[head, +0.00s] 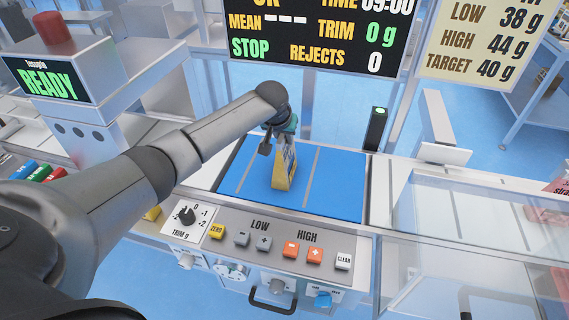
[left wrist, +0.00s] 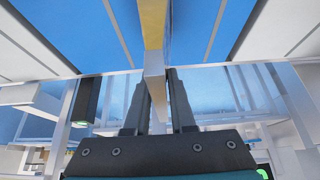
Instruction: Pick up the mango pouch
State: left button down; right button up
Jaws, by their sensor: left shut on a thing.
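The yellow mango pouch (head: 284,172) stands upright on the blue mat (head: 330,185) in the head view. My left gripper (head: 279,140) comes down on it from above and is shut on its upper part. In the left wrist view the pouch (left wrist: 153,30) shows edge-on as a narrow yellow and pale strip. Its end lies between the two dark fingers of my left gripper (left wrist: 158,105). The pouch's lower end is at or very near the mat; I cannot tell whether it touches. My right gripper is not in view.
A front panel with a trim knob (head: 186,216) and several buttons (head: 290,249) borders the mat. A dark post with a green light (head: 376,128) stands at the mat's back right. A clear-walled enclosure (head: 480,235) is to the right. The mat around the pouch is clear.

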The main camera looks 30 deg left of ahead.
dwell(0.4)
pick_arm(q)
notch_tip(320, 180, up, 21)
jog(key=p, duration=0.2)
jog(key=shift+f, duration=0.3)
